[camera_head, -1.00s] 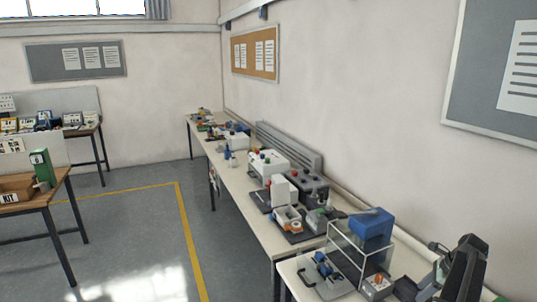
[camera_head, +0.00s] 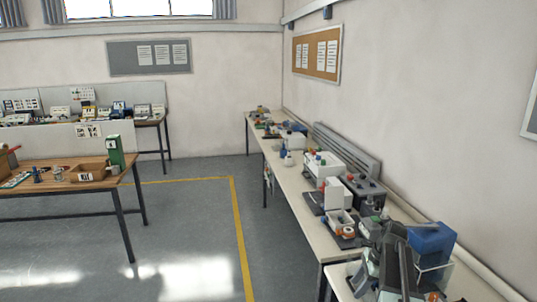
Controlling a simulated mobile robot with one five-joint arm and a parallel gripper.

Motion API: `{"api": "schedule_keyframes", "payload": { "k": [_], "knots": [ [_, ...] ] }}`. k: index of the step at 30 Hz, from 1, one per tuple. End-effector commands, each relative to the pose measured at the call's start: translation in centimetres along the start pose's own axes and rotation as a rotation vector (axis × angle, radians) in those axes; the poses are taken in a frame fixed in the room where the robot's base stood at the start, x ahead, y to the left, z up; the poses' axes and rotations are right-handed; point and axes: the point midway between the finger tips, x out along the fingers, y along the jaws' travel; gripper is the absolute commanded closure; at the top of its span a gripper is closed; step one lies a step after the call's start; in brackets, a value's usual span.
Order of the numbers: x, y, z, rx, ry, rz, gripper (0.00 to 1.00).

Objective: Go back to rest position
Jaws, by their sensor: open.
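My dark arm with my gripper (camera_head: 392,262) shows at the lower right, in front of the near end of the long bench (camera_head: 335,245). The gripper is open, with nothing seen held in it. Its fingertips are hard to make out against the dark arm parts. A blue box-shaped unit (camera_head: 431,240) on a clear-walled case (camera_head: 436,276) stands just right of the arm and is partly hidden by it. I cannot tell whether the arm touches anything on the bench.
Along the right wall, the bench carries a white machine (camera_head: 324,166), a dark control box (camera_head: 363,191) and small parts. A wooden table (camera_head: 65,175) with a green device (camera_head: 114,151) stands left. The grey floor between, marked by a yellow line (camera_head: 240,235), is clear.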

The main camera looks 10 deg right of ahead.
Motion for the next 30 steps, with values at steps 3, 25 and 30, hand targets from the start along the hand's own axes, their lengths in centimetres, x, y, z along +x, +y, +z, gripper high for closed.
{"api": "schedule_keyframes", "payload": {
  "k": [3, 25, 30],
  "knots": [
    [3.7, 2.5, 9.8, -0.253, 0.039, 0.058, 0.51],
    [9.6, 16.3, 23.7, -1.813, 0.232, 0.318, 0.51],
    [9.6, 16.1, 23.5, -1.896, 0.221, 0.330, 0.51]
  ]
}}
